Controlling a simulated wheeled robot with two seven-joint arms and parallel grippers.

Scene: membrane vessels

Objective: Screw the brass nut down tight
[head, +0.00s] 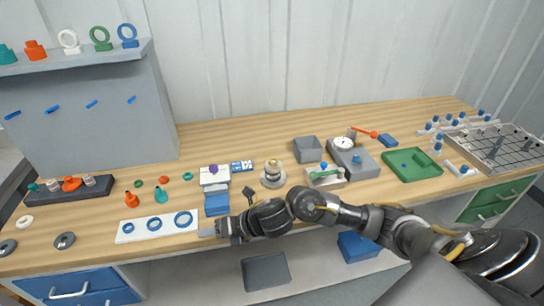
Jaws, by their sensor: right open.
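A round metal vessel (273,179) stands upright on the bench near the middle. A small brass-toned piece (273,162) sits at its top and looks like the brass nut; it is too small to tell its thread or how tightly it sits. My right gripper (207,232) is open at the front edge of the bench, left of and nearer than the vessel, and apart from it. It points left, just right of a white board with blue rings (157,231). My left gripper is not in view.
Blue blocks (217,203) and a white block (214,175) stand left of the vessel. A green tray (425,170) lies farther right.

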